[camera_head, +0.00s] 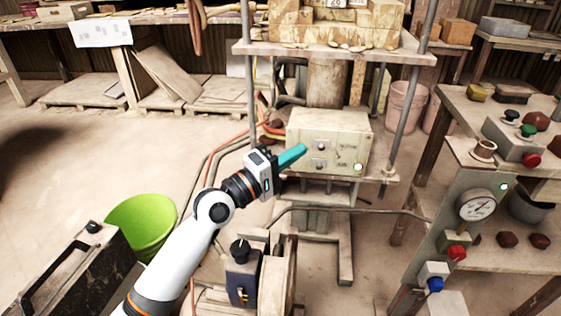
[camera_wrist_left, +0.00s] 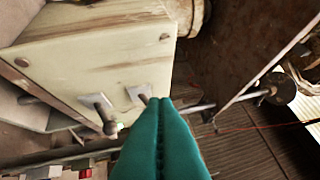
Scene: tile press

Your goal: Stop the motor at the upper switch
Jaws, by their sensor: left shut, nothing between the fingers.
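The motor's pale control box (camera_head: 345,128) stands on a shelf under the brick-laden table in the head view. Its front has an upper switch (camera_head: 321,146) and a lower switch (camera_head: 318,163). My left gripper (camera_head: 303,149) is shut and empty, its teal fingertips just left of the upper switch. In the left wrist view, the shut fingers (camera_wrist_left: 160,103) are close to one small lever switch (camera_wrist_left: 141,93), and a second lever (camera_wrist_left: 104,113) is to its left. I cannot tell whether the fingertips touch a switch. My right gripper is not in view.
A lit lamp (camera_head: 358,167) shows at the box's lower right. Metal posts (camera_head: 404,95) flank the box. A gauge panel (camera_head: 478,205) with red and blue buttons stands at the right. A green bucket (camera_head: 142,222) and a dark motor unit (camera_head: 243,275) are below.

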